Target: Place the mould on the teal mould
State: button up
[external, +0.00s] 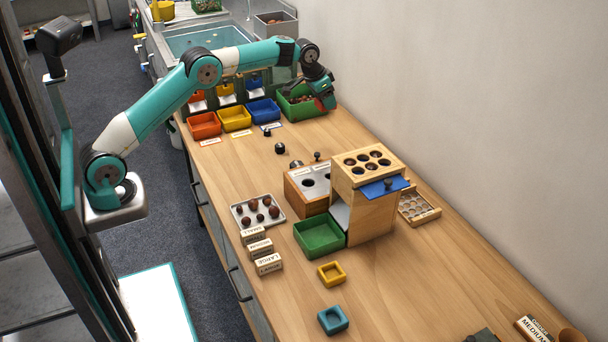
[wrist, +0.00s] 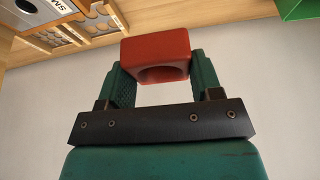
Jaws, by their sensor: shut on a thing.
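The red mould (wrist: 155,48) is a square block with a round hollow, held between the two green fingers of my gripper (wrist: 158,66) in the wrist view. In the external view my gripper (external: 322,92) is raised near the green bin at the back right, and a bit of red shows at its jaws. The teal mould (external: 333,330) sits on the table near the front, well away from my gripper. It has a square hollow and looks empty. A yellow mould (external: 331,283) sits just behind it.
A green tray (external: 319,248) and a tall wooden box (external: 362,220) stand between my gripper and the teal mould. Labelled blocks (external: 266,264) and a chestnut tray (external: 240,222) lie left of them. The table around the teal mould is clear.

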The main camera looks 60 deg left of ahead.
jog(key=r, duration=0.5)
jog(key=d+r, duration=0.1)
jog(key=r, duration=0.2)
jog(key=shift+r, duration=0.1)
jog(key=d+m+h, duration=0.1)
jog(key=d+m, duration=0.2)
jog(key=d, duration=1)
jog(key=m+g+h+p, duration=0.2)
jog(key=m+g+h, duration=0.1)
jog(key=m, duration=0.7)
send_over(337, 320)
jog(key=a, duration=0.1)
jog(key=f, duration=2)
jog(key=shift+s+a+f+b, duration=0.1)
jog(key=shift+s+a+b, duration=0.15)
jog(key=shift+b, duration=0.05)
jog(key=shift+f, duration=2.5)
jog(key=shift+f, duration=0.1)
